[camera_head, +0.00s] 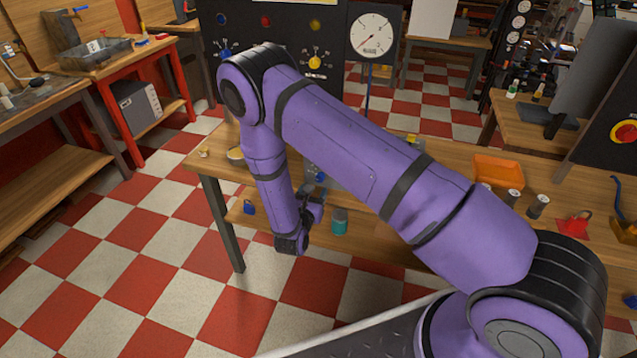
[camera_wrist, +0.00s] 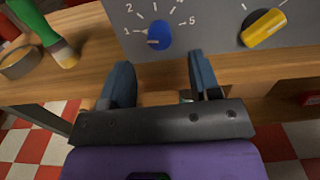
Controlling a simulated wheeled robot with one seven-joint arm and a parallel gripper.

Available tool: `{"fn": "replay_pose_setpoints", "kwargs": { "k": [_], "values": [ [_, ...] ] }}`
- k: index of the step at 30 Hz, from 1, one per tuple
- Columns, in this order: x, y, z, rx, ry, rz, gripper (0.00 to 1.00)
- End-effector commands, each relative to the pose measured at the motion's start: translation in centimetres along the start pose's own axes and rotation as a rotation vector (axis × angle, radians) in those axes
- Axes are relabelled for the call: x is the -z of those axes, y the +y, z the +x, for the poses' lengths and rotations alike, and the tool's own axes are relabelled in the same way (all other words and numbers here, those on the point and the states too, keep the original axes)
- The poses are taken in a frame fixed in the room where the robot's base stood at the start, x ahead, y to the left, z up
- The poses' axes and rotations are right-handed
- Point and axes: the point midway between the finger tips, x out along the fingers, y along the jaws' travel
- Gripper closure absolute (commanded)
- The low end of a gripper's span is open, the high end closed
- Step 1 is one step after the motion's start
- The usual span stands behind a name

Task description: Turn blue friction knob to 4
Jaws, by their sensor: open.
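The blue friction knob (camera_wrist: 159,35) sits on a grey panel, inside a ring of printed numbers, in the wrist view. A white mark at its left side appears to point near 1. The 5 is at the right of the ring; the numbers at the top are partly cut off. In the head view my arm hides much of the gripper.
A yellow knob (camera_wrist: 264,28) is right of the blue one on the same panel. A gauge (camera_head: 372,36) stands right of the panel.

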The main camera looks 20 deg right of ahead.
Motion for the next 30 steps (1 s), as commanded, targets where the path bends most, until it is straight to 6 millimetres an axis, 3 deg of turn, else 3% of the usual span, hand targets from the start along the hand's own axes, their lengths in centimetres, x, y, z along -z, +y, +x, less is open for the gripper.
{"fn": "replay_pose_setpoints", "kwargs": {
  "k": [3, 9, 21, 28, 30],
  "values": [
    [0.0, -0.1, 2.1, 0.003, 0.001, 0.002, 0.43],
    [0.0, 0.0, 4.2, 0.001, 0.001, 0.001, 0.43],
    [0.0, 0.0, 4.9, 0.0, 0.001, 0.0, 0.43],
    [0.0, 0.0, 4.8, 0.0, 0.001, 0.0, 0.93],
    [0.0, 0.0, 4.8, 0.0, 0.001, 0.0, 0.93]
  ]
}}
